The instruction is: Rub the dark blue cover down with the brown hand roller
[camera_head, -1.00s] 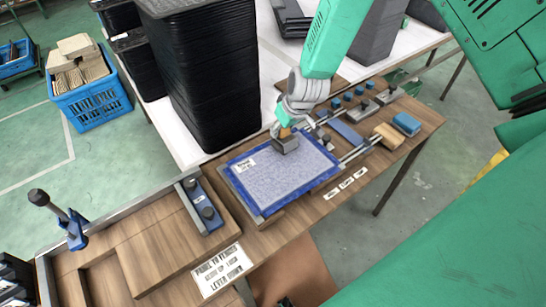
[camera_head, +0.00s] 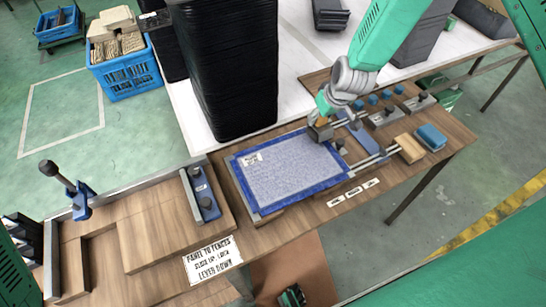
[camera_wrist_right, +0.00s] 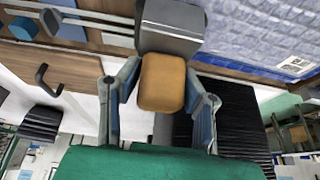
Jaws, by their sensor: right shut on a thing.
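The dark blue cover (camera_head: 252,204) lies flat on the wooden bench, its blue border showing around a pale speckled face with a small white label. It also shows in the wrist view (camera_wrist_right: 240,28). My right gripper (camera_head: 322,114) is shut on the brown handle of the hand roller (camera_wrist_right: 162,82). The roller's grey block (camera_head: 320,133) is at the cover's far right corner; I cannot tell whether it touches. In the wrist view the handle sits between both fingers (camera_wrist_right: 163,100). My left gripper is not in view.
Tall black tray stacks (camera_head: 228,70) stand behind the cover. Rails, a wooden block (camera_head: 409,148) and a blue block (camera_head: 432,137) lie to its right. A dark clamp bar (camera_head: 202,195) is left, with a white sign (camera_head: 212,259) in front. A blue lever (camera_head: 75,195) stands far left.

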